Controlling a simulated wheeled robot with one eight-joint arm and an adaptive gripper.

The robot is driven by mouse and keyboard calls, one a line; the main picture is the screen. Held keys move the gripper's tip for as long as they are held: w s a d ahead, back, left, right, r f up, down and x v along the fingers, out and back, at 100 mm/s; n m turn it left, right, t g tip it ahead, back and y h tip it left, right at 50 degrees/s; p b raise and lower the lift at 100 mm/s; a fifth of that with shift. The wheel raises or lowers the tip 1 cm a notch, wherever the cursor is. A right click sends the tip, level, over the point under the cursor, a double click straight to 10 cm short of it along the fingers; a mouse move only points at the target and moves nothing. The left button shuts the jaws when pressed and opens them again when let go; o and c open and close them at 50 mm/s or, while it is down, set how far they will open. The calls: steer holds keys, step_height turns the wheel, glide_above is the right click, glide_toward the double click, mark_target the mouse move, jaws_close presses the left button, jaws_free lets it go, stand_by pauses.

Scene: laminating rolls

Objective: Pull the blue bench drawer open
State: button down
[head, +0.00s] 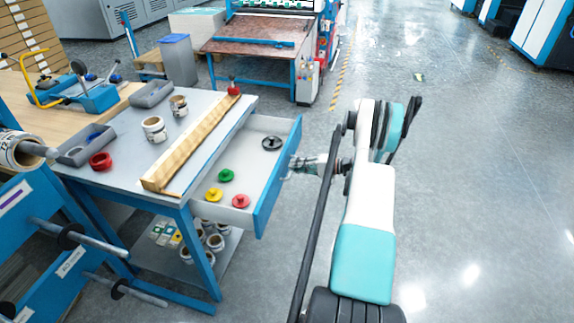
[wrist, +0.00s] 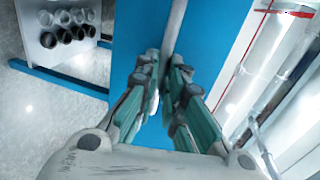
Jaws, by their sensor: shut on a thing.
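The blue bench drawer (head: 277,182) stands well out from the right side of the grey-topped bench, its pale inside showing. In it lie a green disc (head: 226,175), a yellow disc (head: 213,195), a red disc (head: 240,201) and a black disc (head: 271,143). My gripper (head: 293,167) is at the outer face of the drawer front. In the wrist view my gripper (wrist: 166,72) has its fingers closed around the grey bar handle (wrist: 174,28) on the blue front (wrist: 208,50). The part of the handle between the fingers is hidden.
More rolls sit on the lower shelf (head: 190,265). The floor (head: 460,180) to the right of my arm is clear.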

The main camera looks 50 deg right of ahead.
steer(key=shift+v, duration=0.8)
steer(key=shift+f, duration=0.15)
steer(key=c, duration=1.7)
jaws_free()
steer(key=shift+s, duration=0.1)
steer(key=v, duration=1.2)
steer(key=shift+f, duration=0.1)
